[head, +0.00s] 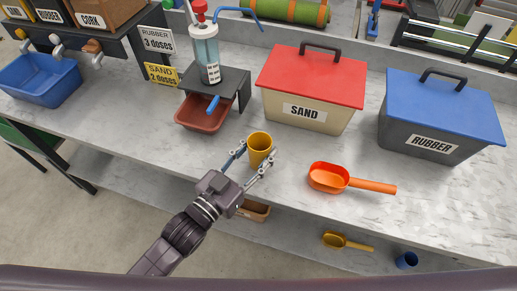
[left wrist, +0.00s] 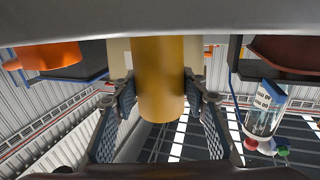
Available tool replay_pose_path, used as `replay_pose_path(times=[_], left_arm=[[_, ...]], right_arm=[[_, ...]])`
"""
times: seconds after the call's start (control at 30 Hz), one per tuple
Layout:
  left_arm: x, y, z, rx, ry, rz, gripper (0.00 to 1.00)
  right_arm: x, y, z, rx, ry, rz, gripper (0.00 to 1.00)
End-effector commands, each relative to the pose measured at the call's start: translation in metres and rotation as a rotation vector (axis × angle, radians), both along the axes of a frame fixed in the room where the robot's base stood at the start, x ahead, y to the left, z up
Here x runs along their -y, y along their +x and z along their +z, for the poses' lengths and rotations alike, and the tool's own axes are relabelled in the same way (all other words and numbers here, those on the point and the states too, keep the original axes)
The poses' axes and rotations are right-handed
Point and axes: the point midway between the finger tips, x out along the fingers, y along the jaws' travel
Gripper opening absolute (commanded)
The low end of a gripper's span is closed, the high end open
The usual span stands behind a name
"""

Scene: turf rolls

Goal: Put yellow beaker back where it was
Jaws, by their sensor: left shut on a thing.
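The yellow beaker (head: 260,149) is upright near the front edge of the grey counter, with its open mouth up. My left gripper (head: 254,158) reaches in from the front and has one finger on each side of the beaker, shut on it. In the left wrist view the beaker (left wrist: 158,80) fills the middle between both finger pads (left wrist: 158,100). I cannot tell whether its base touches the counter. My right gripper is not in view.
Behind the beaker are a red tray (head: 203,114) under a dispenser (head: 205,55) and the SAND box (head: 309,112). To the right are an orange scoop (head: 329,177) and the RUBBER box (head: 425,140). A yellow scoop (head: 334,240) and blue cup (head: 406,260) are on the lower shelf.

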Motion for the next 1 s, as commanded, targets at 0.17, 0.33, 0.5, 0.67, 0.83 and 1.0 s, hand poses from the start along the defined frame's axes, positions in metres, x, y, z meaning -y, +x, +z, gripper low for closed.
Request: replay_pose_path(times=[0.17,0.33,0.5,0.67,0.83,1.0], left_arm=[[0.0,0.0,-0.002,0.0,0.0,0.0,0.14],[0.0,0.0,-0.003,-0.001,0.001,0.0,0.55],[0.0,0.0,-0.003,-0.001,0.001,0.0,0.58],[0.0,0.0,-0.001,0.0,0.0,0.0,0.58],[-0.009,-0.012,-0.002,-0.004,0.003,0.001,0.58],[-0.029,-0.04,-0.003,-0.005,0.003,0.0,0.58]], right_arm=[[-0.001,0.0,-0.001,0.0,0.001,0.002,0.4],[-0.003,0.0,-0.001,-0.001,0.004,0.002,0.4],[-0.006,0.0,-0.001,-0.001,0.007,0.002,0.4],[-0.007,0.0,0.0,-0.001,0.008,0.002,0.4],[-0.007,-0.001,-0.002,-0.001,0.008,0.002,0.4],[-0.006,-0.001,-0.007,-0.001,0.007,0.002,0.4]])
